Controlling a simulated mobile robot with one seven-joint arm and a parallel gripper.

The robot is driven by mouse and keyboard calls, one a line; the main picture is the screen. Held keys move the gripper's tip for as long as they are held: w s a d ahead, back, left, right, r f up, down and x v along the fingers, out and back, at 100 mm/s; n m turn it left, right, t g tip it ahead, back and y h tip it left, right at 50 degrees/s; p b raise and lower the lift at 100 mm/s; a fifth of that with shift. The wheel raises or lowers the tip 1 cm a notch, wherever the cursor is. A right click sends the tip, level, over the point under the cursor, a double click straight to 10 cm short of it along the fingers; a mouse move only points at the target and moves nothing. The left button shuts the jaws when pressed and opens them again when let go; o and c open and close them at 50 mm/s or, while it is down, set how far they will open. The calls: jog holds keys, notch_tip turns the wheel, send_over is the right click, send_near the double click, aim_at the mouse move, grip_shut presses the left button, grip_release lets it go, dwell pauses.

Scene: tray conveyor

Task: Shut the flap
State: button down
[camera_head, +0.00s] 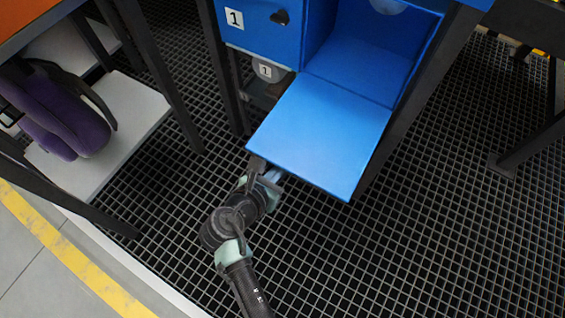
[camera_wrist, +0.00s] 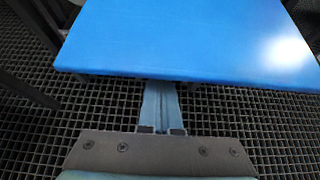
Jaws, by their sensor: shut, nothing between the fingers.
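The blue flap (camera_head: 320,135) hangs open from the blue box (camera_head: 365,60), folded down to roughly level and sticking out toward me. In the wrist view the flap (camera_wrist: 180,40) fills the upper part, its front edge facing my gripper. My gripper (camera_head: 272,174) is at the flap's near left corner in the head view. In the wrist view my gripper's fingers (camera_wrist: 163,95) are together and empty, and their tips reach under the flap's front edge. The tips are hidden there, so I cannot tell whether they touch it.
A blue unit with a "1" label (camera_head: 234,18) and a black knob (camera_head: 280,17) stands left of the open box. Dark posts (camera_head: 415,85) flank it. A purple bag (camera_head: 65,120) lies on a white shelf at left.

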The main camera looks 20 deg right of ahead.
jog(key=shift+r+p, duration=0.4)
jog(key=shift+p, duration=0.05)
